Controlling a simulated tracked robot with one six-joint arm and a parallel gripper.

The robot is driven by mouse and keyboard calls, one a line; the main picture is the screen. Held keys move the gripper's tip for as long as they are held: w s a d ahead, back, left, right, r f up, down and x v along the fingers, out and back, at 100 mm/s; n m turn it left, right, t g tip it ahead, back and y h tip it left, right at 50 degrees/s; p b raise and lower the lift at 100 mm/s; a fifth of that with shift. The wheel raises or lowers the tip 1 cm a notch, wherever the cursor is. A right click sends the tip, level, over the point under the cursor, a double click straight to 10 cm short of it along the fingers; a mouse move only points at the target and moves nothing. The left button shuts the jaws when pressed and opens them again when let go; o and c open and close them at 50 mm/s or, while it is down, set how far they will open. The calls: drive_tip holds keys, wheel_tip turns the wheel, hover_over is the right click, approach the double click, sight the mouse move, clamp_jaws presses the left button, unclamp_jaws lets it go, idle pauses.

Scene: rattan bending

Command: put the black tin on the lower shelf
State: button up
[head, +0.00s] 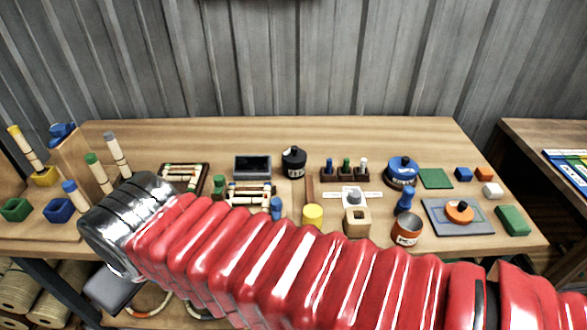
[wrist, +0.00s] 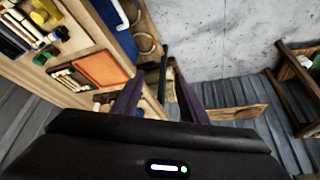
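The black tin (head: 294,161) is a short round tin with a narrower cap. It stands upright on the bench top, near the middle and toward the back edge, in the head view. In the wrist view I cannot pick it out. My gripper (wrist: 154,78) shows in the wrist view as two dark fingers set apart, with nothing held between them. It points past the bench edge, away from the tin. In the head view my red arm reaches to the left front of the bench, and the gripper itself is not visible. The lower shelf is mostly hidden behind the arm and bench.
An orange tin (head: 407,230) stands at the right. Rattan rolls (head: 45,290) lie below left.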

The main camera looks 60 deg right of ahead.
drive_tip(key=shift+o, duration=0.8)
drive_tip(key=shift+d+f, duration=0.15)
drive_tip(key=shift+d, duration=0.2)
drive_tip(key=o, duration=0.7)
drive_tip(key=d+f+h, duration=0.1)
drive_tip(key=d, duration=0.2)
drive_tip(key=d+f+n+g+h, duration=0.1)
drive_tip(key=d, duration=0.3)
drive_tip(key=w+d+f+g+h, duration=0.1)
drive_tip(key=d, duration=0.3)
drive_tip(key=shift+n+h, duration=0.4)
drive_tip(key=shift+c, duration=0.2)
drive_tip(key=n+g+h, duration=0.5)
drive_tip(key=n+h, duration=0.3)
drive_tip(key=n, duration=0.2)
approach(288, 165)
drive_tip(key=d+f+n, duration=0.1)
drive_tip(key=d+f+n+h, duration=0.1)
drive_tip(key=n, duration=0.1)
drive_tip(key=d+f+n, duration=0.1)
drive_tip(key=n, duration=0.1)
drive_tip(key=shift+s+d+h, duration=0.2)
drive_tip(key=shift+s+h, duration=0.05)
drive_tip(key=shift+h, duration=0.15)
drive_tip(key=x, duration=0.8)
drive_tip(key=shift+d+f, duration=0.15)
drive_tip(key=shift+d, duration=0.2)
drive_tip(key=shift+d, duration=0.1)
